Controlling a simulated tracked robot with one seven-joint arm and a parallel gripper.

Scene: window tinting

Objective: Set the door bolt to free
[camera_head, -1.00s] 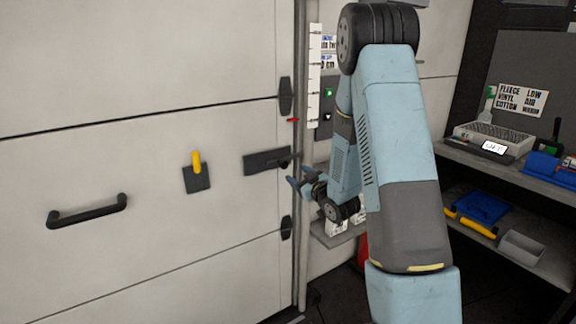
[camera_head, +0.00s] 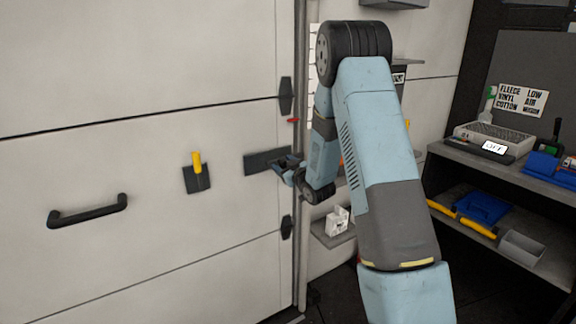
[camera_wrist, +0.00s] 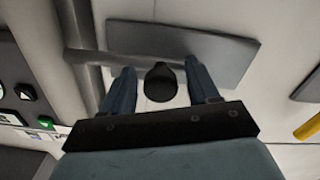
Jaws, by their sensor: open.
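The door bolt shows as a dark grey plate (camera_head: 262,161) on the pale door, near its right edge. In the wrist view the bolt plate (camera_wrist: 215,48) lies just beyond my fingers, with a dark bar at its left end. A dark rounded bolt knob (camera_wrist: 160,82) stands between my two fingers, with a gap on each side. My gripper (camera_head: 280,168) is at the right end of the plate, and it also shows in the wrist view (camera_wrist: 160,88). It is open and holds nothing. The bolt's right end is hidden behind my gripper in the head view.
A yellow handle on a dark plate (camera_head: 198,175) and a black door pull (camera_head: 87,211) are on the door to the left. A vertical frame post (camera_head: 301,230) runs beside the door. A small shelf (camera_head: 332,235) and a workbench (camera_head: 510,170) stand to the right.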

